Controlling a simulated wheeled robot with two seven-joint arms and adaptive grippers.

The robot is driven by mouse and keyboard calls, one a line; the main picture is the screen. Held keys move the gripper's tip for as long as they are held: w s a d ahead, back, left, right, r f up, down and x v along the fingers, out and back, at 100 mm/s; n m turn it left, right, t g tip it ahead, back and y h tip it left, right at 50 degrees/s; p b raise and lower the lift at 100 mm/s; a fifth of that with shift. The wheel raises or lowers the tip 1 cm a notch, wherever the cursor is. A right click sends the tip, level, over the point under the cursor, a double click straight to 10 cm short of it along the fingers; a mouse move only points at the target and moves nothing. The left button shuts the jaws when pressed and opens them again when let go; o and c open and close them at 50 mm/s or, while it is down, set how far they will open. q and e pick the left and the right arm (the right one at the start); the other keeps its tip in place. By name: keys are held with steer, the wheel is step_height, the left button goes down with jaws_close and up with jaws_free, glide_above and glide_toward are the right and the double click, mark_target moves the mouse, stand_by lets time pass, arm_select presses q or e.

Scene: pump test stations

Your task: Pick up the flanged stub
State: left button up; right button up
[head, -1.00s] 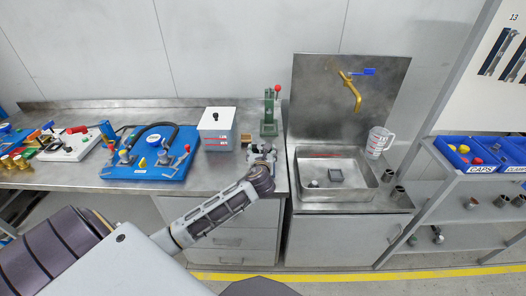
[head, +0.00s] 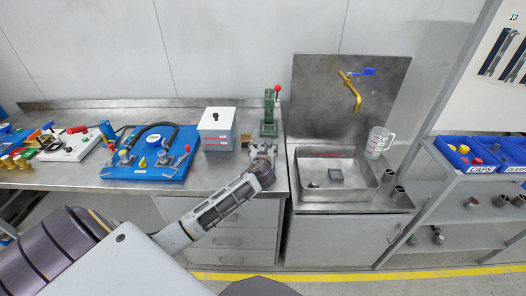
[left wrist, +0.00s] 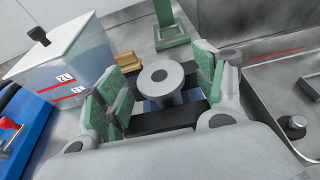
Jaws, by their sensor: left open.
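The flanged stub (left wrist: 161,76) is a grey round piece with a wide flange and a dark hole in its top. In the left wrist view it stands upright between the fingers of my left gripper (left wrist: 158,90). The gripper is open, with green pads on either side of the stub and a visible gap at each side. In the head view my left gripper (head: 262,150) is over the right end of the bench, and it largely hides the stub. My right gripper is not in view.
A white lidded box (head: 217,130) stands left of the gripper, and a green press (head: 269,115) stands behind it. A small tan block (left wrist: 127,61) lies between them. The sink (head: 360,204) is to the right. A blue pump board (head: 150,172) lies farther left.

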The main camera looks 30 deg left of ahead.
mark_target(263, 147)
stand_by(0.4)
arm_select(q)
steer(key=c, duration=1.4)
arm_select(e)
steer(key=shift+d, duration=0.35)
arm_select(q)
steer(key=shift+r, duration=0.1)
step_height(263, 147, up, 8)
steer(key=shift+r+p, duration=0.25)
steer(key=shift+p, duration=0.1)
steer(key=shift+r, duration=0.75)
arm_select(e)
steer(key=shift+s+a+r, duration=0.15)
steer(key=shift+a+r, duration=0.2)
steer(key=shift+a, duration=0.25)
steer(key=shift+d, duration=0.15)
